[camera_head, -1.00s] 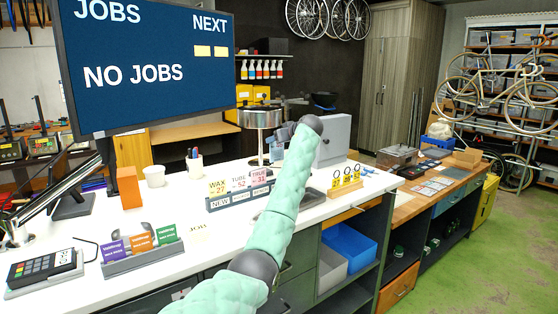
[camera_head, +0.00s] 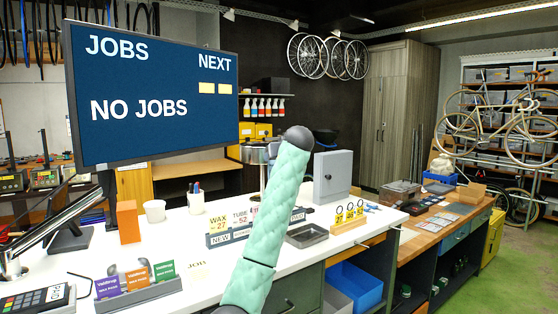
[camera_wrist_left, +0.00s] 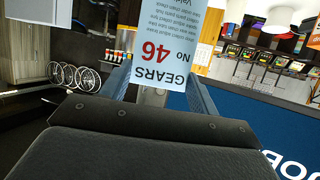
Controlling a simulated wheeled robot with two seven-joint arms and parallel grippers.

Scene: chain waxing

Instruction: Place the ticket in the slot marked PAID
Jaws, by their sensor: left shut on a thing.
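The ticket (camera_wrist_left: 168,42) is a pale card reading "GEARS No 46", upside down in the left wrist view. My left gripper (camera_wrist_left: 158,88) is shut on its edge, with a finger on each side. In the head view a mint-green arm rises in front of the counter; the gripper and the ticket are not visible there. The grey ticket rack (camera_head: 220,239) stands on the white counter, with "WAX 27" (camera_head: 218,222) and "TUBE 52" (camera_head: 240,218) cards in it. Its left label reads "NEW". My right gripper is not seen.
A card holder (camera_head: 140,290) and a card reader (camera_head: 35,299) stand at the left. The large screen (camera_head: 152,92) reads "NO JOBS".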

